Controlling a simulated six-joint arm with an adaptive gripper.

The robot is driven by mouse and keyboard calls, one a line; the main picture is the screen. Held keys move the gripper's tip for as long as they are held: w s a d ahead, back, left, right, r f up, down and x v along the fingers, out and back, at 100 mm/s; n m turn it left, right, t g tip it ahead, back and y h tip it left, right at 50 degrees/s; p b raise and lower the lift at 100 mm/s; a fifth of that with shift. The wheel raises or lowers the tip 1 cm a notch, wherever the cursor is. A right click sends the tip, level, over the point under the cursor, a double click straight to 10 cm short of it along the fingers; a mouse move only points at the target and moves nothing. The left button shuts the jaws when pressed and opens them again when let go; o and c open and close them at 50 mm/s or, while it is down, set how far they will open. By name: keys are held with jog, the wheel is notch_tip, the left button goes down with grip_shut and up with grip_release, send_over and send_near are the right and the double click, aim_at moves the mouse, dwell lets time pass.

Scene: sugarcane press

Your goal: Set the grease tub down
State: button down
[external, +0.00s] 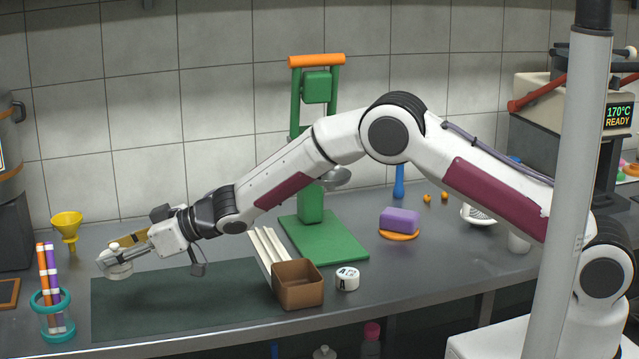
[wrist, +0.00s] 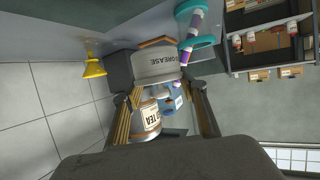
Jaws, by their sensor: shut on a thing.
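My gripper (external: 128,245) reaches out to the left over the counter and is shut on a pale, round grease tub (external: 117,270). The tub appears raised above the counter, near the far left corner of the dark green mat (external: 190,312). In the wrist view the tub (wrist: 157,67), with GREASE on its side, sits at the fingertips (wrist: 168,82). The tub's underside and the exact gap beneath it cannot be made out.
A yellow funnel (external: 67,226) stands behind the tub. A teal holder with striped tubes (external: 50,302) stands at front left.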

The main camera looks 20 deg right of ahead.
jog(key=shift+f, duration=3.05)
jog(key=shift+f, duration=0.1)
jog(key=shift+f, duration=1.8)
jog(key=shift+f, duration=0.15)
jog(key=c, duration=1.2)
grip_release()
jog(key=shift+r, duration=0.2)
jog(key=shift+v, duration=6)
jog(key=shift+f, duration=0.1)
